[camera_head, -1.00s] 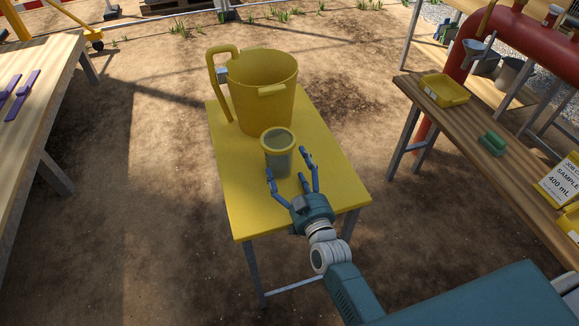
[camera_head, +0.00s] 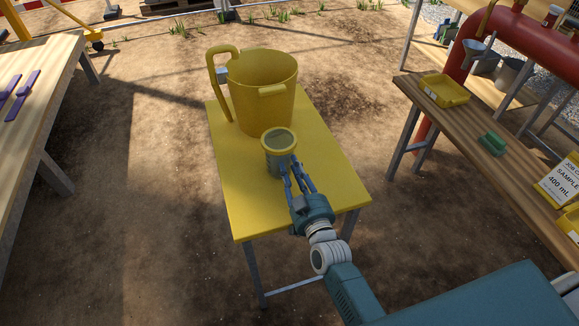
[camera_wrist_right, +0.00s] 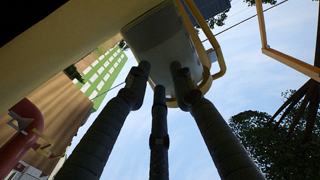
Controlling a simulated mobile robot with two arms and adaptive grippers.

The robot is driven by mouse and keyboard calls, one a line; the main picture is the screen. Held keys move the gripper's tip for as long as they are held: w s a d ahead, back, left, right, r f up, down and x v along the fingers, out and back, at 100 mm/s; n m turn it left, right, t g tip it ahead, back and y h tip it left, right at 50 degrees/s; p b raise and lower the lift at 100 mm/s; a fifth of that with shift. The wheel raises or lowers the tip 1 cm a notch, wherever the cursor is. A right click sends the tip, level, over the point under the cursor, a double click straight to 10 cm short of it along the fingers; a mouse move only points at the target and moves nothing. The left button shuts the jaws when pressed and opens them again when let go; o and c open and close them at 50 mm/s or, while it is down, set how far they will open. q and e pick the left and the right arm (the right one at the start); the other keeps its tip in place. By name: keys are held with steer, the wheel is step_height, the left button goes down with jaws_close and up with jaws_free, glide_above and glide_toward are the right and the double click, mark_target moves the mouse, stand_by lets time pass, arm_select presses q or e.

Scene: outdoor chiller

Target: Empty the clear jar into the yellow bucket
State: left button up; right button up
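The clear jar (camera_head: 273,162) has a yellow rim and stands on the small yellow table (camera_head: 240,200), in front of the yellow bucket (camera_head: 262,95). The bucket is upright, with a tall handle on its left. My right gripper (camera_head: 290,162) reaches in from the front right. Its fingers are drawn close together at the jar's front right side, with a small gap between the tips. In the right wrist view, the fingertips (camera_wrist_right: 160,75) lie in front of a grey wall, probably the jar's. I cannot tell whether they hold it. My left gripper is not in view.
A wooden bench (camera_head: 410,85) at the right holds a yellow tray (camera_head: 444,90), a green block (camera_head: 492,143) and a sample sign (camera_head: 562,185). Another wooden table (camera_head: 40,100) with purple pieces stands at the left. Bare table top lies left of the jar.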

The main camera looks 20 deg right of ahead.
steer(key=o, duration=0.5)
steer(key=s+p, duration=0.3)
steer(key=s, duration=0.5)
steer(key=shift+s+d, duration=0.1)
steer(key=shift+s, duration=0.45)
